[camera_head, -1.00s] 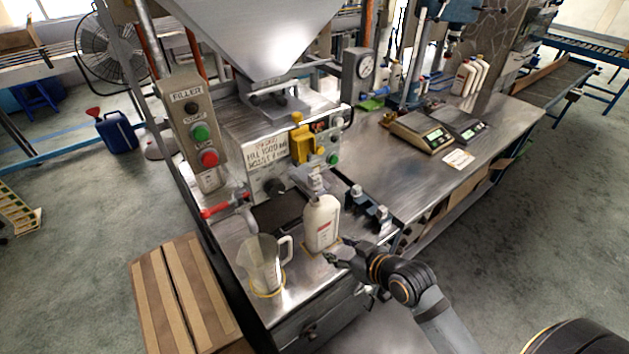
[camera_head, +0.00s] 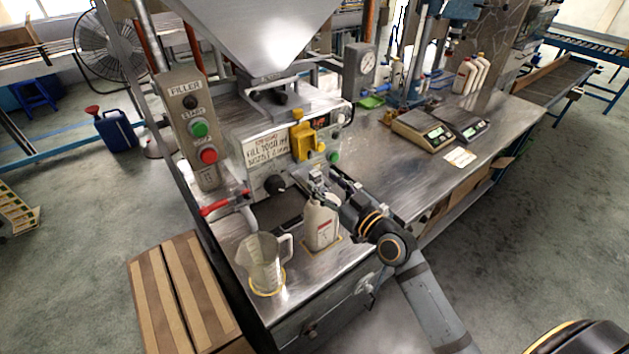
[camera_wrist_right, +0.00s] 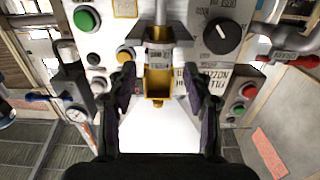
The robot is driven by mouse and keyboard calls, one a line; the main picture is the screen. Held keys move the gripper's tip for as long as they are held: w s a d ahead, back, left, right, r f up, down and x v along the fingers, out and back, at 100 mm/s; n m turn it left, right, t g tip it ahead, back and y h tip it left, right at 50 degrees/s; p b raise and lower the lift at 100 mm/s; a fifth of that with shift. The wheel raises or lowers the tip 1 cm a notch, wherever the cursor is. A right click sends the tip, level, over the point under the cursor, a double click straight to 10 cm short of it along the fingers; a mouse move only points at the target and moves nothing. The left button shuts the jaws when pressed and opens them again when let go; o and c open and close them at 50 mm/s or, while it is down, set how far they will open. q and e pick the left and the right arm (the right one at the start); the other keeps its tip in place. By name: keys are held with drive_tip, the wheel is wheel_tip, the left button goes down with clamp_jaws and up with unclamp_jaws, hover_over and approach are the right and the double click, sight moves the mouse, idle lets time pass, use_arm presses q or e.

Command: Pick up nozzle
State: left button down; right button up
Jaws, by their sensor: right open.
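The grey metal nozzle (camera_head: 316,178) hangs from the filler's front, just above the white bottle (camera_head: 321,222). The bottle stands upright on the steel ledge. My right gripper (camera_head: 327,190) reaches in from the right at the bottle's top, close to the nozzle. In the right wrist view its two dark fingers (camera_wrist_right: 157,78) are apart, with the nozzle (camera_wrist_right: 158,36) ahead, between and beyond the tips. I cannot tell whether a finger touches it. A bright white area fills the gap between the fingers. My left gripper is not in view.
A clear measuring jug (camera_head: 262,262) stands left of the bottle. A red-handled tap (camera_head: 222,204) juts out above the jug. The yellow block (camera_head: 303,140) and several buttons are on the filler panel. Scales (camera_head: 422,132) stand on the bench to the right.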

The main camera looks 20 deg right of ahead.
sight(318, 175)
drive_tip(key=shift+w+r, duration=0.15)
drive_tip(key=shift+w, duration=0.05)
drive_tip(key=p+x, duration=0.2)
drive_tip(key=x, duration=0.2)
drive_tip(key=shift+w+a+r, duration=0.1)
drive_tip(key=shift+w+a, duration=0.05)
drive_tip(key=shift+w, duration=0.25)
drive_tip(key=shift+s, duration=0.25)
drive_tip(key=c, duration=0.4)
drive_tip(key=shift+w, duration=0.1)
clamp_jaws()
